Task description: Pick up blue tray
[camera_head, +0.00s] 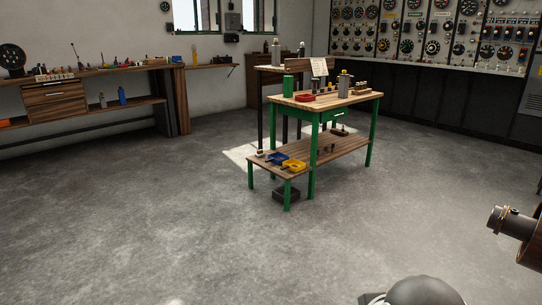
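The blue tray (277,158) is small. It sits on the lower wooden shelf (333,156) of the green-legged workbench, near the shelf's left end. A yellow tray (294,166) is right beside it, toward the front right, and partly overlaps it in the view. What the blue tray holds is too small to tell. My gripper is not in view.
The workbench top (330,98) carries a green can (288,87), a red tray (305,97) and a grey container (343,86). A dark box (287,194) lies on the floor below the shelf. Open concrete floor (190,205) spreads in front and left. Dark machinery (518,225) juts in at right.

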